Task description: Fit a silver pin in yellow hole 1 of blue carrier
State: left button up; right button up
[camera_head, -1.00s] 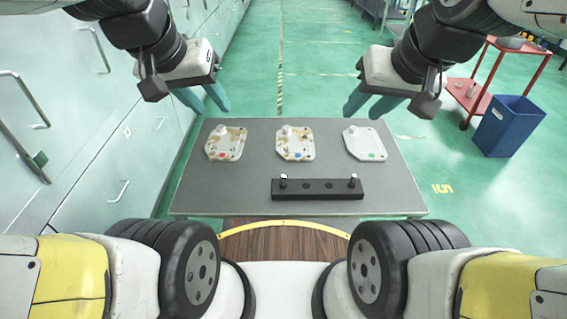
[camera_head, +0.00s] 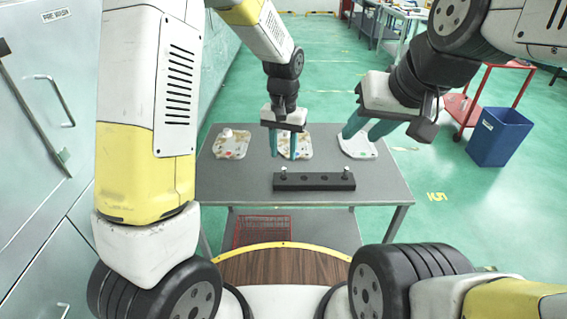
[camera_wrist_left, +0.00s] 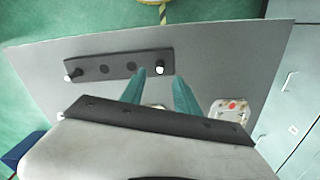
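The middle pale casting (camera_head: 304,147) lies on the table, partly hidden behind my left gripper. It bore a blue dot in the earlier view, so I take it as the blue carrier; its holes are too small to tell. Two silver-topped pins stand upright at the ends of a black rack: the left pin (camera_head: 283,171) and the right pin (camera_head: 346,171). They also show in the left wrist view. My left gripper (camera_head: 284,156) points down, open and empty, above the table by the middle casting. My right gripper (camera_head: 361,137) is open and empty by the right casting.
The black rack (camera_head: 314,182) lies near the table's front edge, with empty holes between the pins. A left casting (camera_head: 232,146) and a right casting (camera_head: 358,149) flank the middle one. The left casting shows a red dot in the left wrist view. The grey table (camera_head: 382,182) has bare room at right.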

aim_at(283, 168)
pick_arm(q)
notch_tip(283, 168, down, 8)
jog(key=shift+r, duration=0.25)
grip_shut()
